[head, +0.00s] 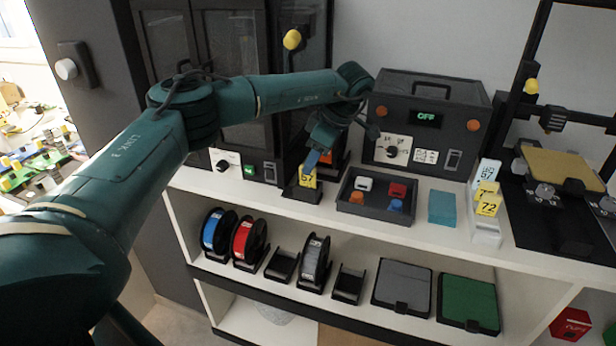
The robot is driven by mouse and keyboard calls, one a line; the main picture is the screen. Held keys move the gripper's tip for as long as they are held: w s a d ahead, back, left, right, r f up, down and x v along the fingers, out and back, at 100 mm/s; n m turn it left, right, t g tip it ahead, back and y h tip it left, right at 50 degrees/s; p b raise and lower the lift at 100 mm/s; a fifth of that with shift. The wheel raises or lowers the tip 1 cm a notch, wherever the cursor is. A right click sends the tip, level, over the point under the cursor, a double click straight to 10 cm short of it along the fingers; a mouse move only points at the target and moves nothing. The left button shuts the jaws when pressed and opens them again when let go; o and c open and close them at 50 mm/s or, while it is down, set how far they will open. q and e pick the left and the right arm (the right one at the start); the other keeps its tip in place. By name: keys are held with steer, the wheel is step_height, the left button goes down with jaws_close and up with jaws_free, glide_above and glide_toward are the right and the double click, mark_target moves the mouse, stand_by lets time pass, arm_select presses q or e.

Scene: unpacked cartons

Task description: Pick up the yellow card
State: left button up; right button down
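A yellow card (308,178) marked 57 stands upright in a small black holder (301,194) on the white shelf top. My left gripper (313,160) points down right above this card, with its blue-grey fingertips at the card's top edge. The fingers overlap in this view, so I cannot tell whether they are apart or closed on the card. Another yellow card (488,199), marked 72, stands in a white holder (486,234) farther right, with a white card (488,172) behind it. My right gripper is not in view.
A black tray (375,215) with small coloured pieces sits right of the gripper, then a teal block (442,207). A dark box (427,120) with a green OFF display stands behind. Spools (247,239) and folders (402,287) fill the lower shelf.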

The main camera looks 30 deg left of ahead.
mark_target(308, 179)
arm_select(q)
steer(key=x, duration=0.4)
steer(key=shift+f+p, duration=0.35)
jaws_close()
